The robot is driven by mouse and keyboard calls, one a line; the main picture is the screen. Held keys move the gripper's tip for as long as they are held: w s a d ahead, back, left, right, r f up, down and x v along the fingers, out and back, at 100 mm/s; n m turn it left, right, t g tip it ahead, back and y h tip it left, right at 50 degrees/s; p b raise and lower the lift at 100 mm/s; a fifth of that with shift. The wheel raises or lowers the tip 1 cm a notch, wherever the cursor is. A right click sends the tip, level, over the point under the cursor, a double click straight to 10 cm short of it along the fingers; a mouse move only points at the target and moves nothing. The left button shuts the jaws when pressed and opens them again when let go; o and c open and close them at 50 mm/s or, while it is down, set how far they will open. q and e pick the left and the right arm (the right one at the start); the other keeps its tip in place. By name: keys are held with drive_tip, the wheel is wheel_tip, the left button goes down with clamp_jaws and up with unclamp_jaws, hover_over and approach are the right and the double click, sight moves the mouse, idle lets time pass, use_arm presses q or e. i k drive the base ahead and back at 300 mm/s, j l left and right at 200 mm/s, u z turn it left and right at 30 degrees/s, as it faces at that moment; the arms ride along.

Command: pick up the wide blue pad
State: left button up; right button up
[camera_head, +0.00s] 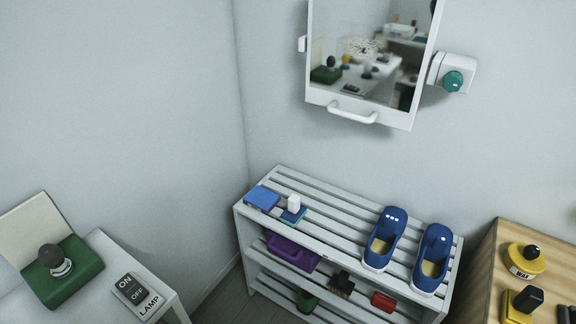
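A wide blue pad (262,198) lies flat at the left end of the top of a white slatted rack (330,212). Just right of it is a smaller blue pad (292,216) with a teal edge, and a small white block (294,202) stands at or on its back part. A narrow gap seems to separate the two pads. Neither of my grippers shows in the head view.
Two blue shoes (383,240) stand at the rack's right end; purple, green and red items sit on lower shelves. A white table (105,246) is front left, a wooden surface (491,258) right. A mirror (372,55) hangs above. The rack top's middle is clear.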

sight(295, 211)
drive_tip(key=z, duration=1.65)
drive_tip(key=k, duration=1.1)
